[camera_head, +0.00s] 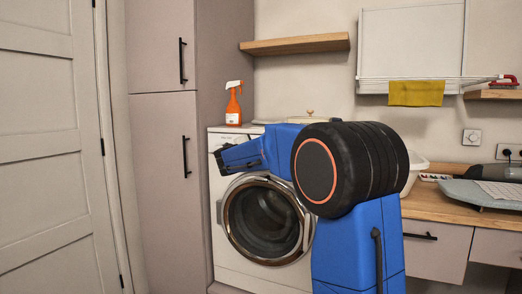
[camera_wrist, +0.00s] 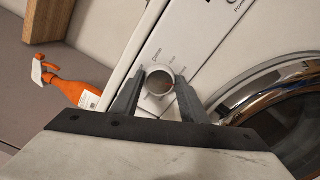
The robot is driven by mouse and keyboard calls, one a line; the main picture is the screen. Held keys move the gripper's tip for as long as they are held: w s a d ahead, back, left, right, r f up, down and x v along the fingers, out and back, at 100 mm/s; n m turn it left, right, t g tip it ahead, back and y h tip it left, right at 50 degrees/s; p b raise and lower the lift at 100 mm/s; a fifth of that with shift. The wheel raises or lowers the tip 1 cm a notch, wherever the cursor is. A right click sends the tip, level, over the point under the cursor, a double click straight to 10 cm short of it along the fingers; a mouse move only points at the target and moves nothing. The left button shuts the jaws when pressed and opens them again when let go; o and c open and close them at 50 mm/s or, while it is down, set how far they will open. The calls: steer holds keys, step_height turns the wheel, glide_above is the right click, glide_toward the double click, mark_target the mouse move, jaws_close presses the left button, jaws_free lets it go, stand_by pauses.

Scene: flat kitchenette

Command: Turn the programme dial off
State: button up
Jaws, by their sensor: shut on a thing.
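The programme dial (camera_wrist: 159,83) is a round knob with a pale metal rim on the white front panel of the washing machine (camera_head: 224,240). In the wrist view my gripper (camera_wrist: 158,80) has one dark finger on each side of the dial and is shut on it. Printed labels show around the dial, but I cannot read its setting. In the head view my gripper (camera_head: 220,157) is at the upper left of the machine's front, and the dial is hidden behind it. The round door (camera_head: 265,222) is below and looks closed.
An orange spray bottle (camera_head: 233,106) stands on top of the machine at the left. A tall cupboard (camera_head: 165,190) stands close on the left side. A wooden worktop (camera_head: 440,206) with an ironing board (camera_head: 470,195) is at the right.

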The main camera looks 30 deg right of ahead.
steer(key=shift+w+a+f+n, duration=0.1)
steer(key=shift+n, duration=7.6)
steer(key=shift+w+a+f+n, duration=0.1)
steer(key=shift+n, duration=7.6)
steer(key=o, duration=1)
steer(key=shift+o, duration=0.2)
steer(key=shift+r, duration=0.1)
